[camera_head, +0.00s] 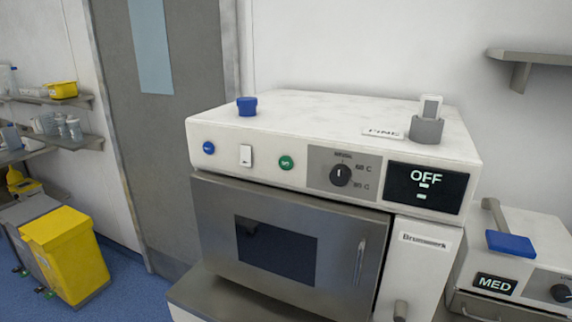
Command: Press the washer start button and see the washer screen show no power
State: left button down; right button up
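A white and steel machine (295,191) with a closed windowed door (290,240) stands in the middle; I cannot tell for certain that it is the washer. Its front panel has a round blue button (208,147), a white rocker switch (246,155), a round green button (286,162) and a black dial (341,175). The labels on the buttons are too small to read surely. The black screen (426,187) at the panel's right shows "OFF" with small marks below it. Neither of my grippers is in view.
A blue cap (247,106), a label plate (383,133) and a grey holder (427,130) are on the machine's top. A second machine (530,252) with a "MED" screen (494,284) is at the right. Yellow bin (66,256) and shelves (50,100) are left.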

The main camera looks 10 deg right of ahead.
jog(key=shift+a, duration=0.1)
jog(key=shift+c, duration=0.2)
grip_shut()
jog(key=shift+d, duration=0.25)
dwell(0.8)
